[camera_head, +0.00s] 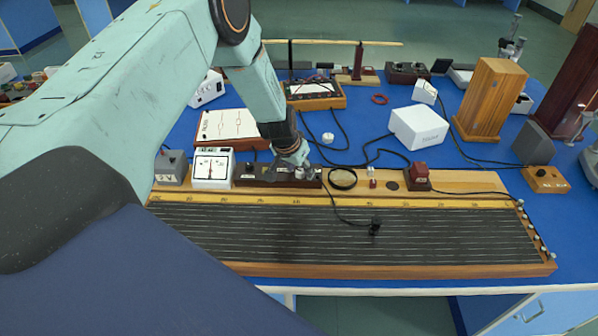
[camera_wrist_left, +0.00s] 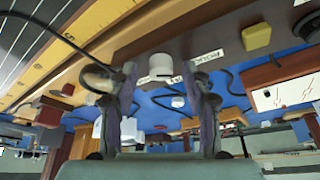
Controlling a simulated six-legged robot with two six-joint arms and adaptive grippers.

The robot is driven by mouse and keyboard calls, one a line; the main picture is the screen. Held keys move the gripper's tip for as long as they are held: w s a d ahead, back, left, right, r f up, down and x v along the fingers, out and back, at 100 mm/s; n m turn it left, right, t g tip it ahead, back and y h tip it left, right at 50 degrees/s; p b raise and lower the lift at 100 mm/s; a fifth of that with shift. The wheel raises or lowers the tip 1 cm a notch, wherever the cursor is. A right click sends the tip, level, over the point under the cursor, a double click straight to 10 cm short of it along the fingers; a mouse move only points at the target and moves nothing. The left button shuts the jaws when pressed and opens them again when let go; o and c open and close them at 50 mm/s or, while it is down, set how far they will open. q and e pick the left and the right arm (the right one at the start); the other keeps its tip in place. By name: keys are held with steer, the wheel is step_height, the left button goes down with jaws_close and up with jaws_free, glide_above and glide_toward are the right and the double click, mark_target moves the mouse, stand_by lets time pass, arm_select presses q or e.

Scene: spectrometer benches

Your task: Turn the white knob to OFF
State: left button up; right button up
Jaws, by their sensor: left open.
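The white knob (camera_wrist_left: 160,68) sits on a dark wooden box (camera_head: 272,178) at the back edge of the ruled wooden board. In the head view the knob (camera_head: 299,173) shows just under my left gripper (camera_head: 292,154), partly hidden by it. In the left wrist view my left gripper (camera_wrist_left: 162,85) is open, with one finger on each side of the knob. I cannot tell whether the fingers touch it. A small label with dark lettering (camera_wrist_left: 207,57) lies beside the knob. The OFF mark cannot be made out. My right gripper is not in view.
A white meter (camera_head: 212,167) stands left of the dark box, and a round black-rimmed lens (camera_head: 343,179) lies to its right. A dark red block (camera_head: 418,172) is farther right. Black cables run across the blue table and over the ruled board (camera_head: 420,235).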

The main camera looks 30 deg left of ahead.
arm_select(q)
steer(key=shift+s, duration=0.1)
steer(key=shift+a+r, duration=0.1)
steer(key=shift+c, duration=0.5)
jaws_close()
